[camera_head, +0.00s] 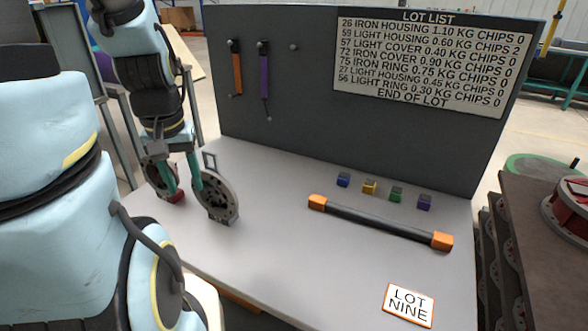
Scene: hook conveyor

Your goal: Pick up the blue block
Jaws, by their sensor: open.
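The blue block (343,180) is small and sits on the pale table, at the left end of a row of small blocks. My gripper (184,189) is open, with its two teal fingers pointing down over the left part of the table. It is well to the left of the blue block and apart from it.
Yellow (369,187), green (395,195) and purple (424,203) blocks continue the row. A black bar with orange ends (375,222) lies in front. A dark wheel-like part (218,198) stands by my gripper. A dark panel (310,105) rises behind.

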